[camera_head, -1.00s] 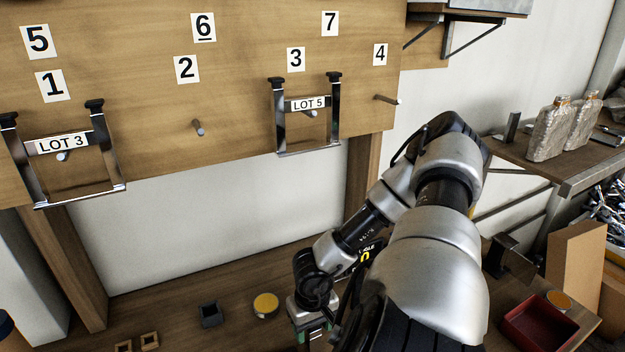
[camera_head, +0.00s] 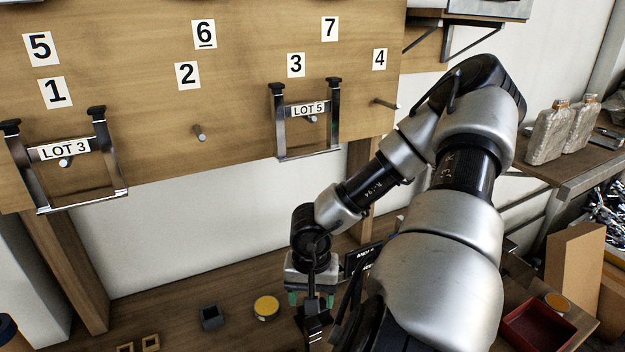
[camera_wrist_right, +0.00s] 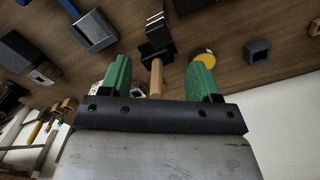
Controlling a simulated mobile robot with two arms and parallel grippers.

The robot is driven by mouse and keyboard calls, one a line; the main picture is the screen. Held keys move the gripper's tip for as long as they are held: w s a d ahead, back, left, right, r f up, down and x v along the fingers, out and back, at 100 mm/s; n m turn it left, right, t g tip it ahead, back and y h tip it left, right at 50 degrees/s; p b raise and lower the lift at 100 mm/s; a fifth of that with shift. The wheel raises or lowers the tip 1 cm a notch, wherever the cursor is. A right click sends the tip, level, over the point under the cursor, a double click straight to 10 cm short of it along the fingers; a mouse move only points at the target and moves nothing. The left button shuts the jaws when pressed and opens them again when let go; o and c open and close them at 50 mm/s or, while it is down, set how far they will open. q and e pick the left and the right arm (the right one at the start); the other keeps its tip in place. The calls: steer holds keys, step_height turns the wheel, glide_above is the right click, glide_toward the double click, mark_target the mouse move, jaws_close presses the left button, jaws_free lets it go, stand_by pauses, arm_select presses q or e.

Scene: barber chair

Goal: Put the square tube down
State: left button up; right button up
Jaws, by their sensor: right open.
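The square tube (camera_head: 211,317), a small dark grey hollow square piece, stands on the wooden bench at the lower middle of the head view. It also shows at the upper right of the right wrist view (camera_wrist_right: 258,50). My right gripper (camera_head: 311,300) is above the bench, to the right of the tube and apart from it. In the wrist view its green fingers (camera_wrist_right: 159,80) are spread with nothing held. A wooden handle (camera_wrist_right: 156,78) shows between them, seemingly lower down on the bench. My left gripper is not in view.
A round yellow-topped piece (camera_head: 266,307) lies between tube and gripper. Small wooden square frames (camera_head: 150,342) lie at the front. Metal hangers labelled LOT 3 (camera_head: 64,149) and LOT 5 (camera_head: 308,108) hang on the pegboard. A red tray (camera_head: 540,325) is at the right.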

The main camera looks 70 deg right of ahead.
mark_target(312, 323)
steer(key=m+p, duration=0.1)
steer(key=m, duration=0.6)
steer(key=m+p, duration=0.1)
steer(key=m, duration=0.6)
steer(key=shift+f, duration=0.2)
steer(key=m+p, duration=0.1)
steer(key=m, duration=0.6)
steer(key=shift+a+f, duration=0.1)
steer(key=shift+f, duration=0.05)
steer(key=m, duration=0.4)
steer(key=shift+f+m+p, duration=0.1)
steer(key=shift+m+p, duration=0.2)
steer(key=shift+p, duration=0.1)
steer(key=m, duration=0.3)
steer(key=shift+a+f+m, duration=0.1)
steer(key=shift+f+m, duration=0.05)
steer(key=shift+m, duration=0.15)
steer(key=shift+f, duration=0.3)
step_height(312, 323, down, 5)
steer(key=shift+f+p, duration=0.1)
steer(key=shift+p, duration=0.35)
steer(key=shift+s+f+p, duration=0.1)
steer(key=shift+f+p, duration=0.3)
steer(key=shift+f, duration=0.15)
steer(key=f, duration=0.4)
steer(key=shift+d+p, duration=0.25)
steer(key=shift+p, duration=0.15)
steer(key=shift+c, duration=0.2)
